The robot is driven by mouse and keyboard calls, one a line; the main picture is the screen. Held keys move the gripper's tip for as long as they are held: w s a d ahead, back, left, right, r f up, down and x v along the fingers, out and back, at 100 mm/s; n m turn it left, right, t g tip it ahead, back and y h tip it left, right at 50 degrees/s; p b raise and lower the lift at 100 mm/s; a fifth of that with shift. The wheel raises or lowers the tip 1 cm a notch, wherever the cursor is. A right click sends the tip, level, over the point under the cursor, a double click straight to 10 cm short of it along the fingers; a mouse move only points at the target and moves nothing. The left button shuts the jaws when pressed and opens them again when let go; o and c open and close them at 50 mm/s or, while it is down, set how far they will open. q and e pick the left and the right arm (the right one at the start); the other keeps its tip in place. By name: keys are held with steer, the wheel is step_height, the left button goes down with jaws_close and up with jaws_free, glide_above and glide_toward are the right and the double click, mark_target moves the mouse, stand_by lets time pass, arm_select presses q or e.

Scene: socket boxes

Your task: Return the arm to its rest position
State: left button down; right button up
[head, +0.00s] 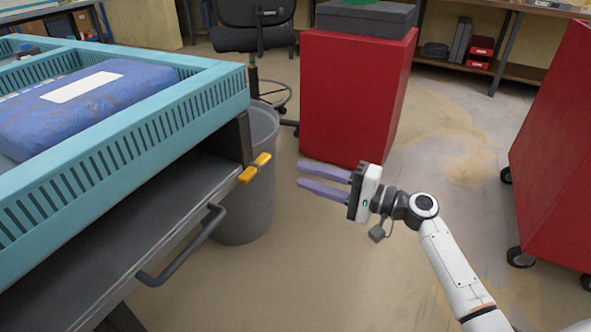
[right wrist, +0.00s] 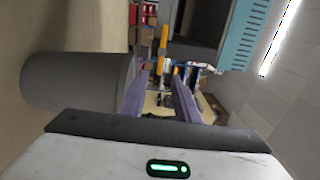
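My right gripper (head: 324,180) is in the middle of the head view, over open floor, with its two purple fingers pointing left. The fingers are apart with nothing between them. In the right wrist view the same fingers (right wrist: 160,100) stand apart and empty. My right arm (head: 452,265) reaches in from the lower right. My left gripper is not in the head view.
A teal crate (head: 120,150) with a blue package (head: 85,100) sits on a dark cart (head: 165,215) at left. An orange-yellow handle (head: 255,167) juts from the cart. A grey bin (head: 258,200) and red cabinets (head: 350,100) (head: 560,150) stand around clear floor.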

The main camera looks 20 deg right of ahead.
steer(key=shift+s+d, duration=0.1)
steer(key=shift+s, duration=0.1)
stand_by(0.4)
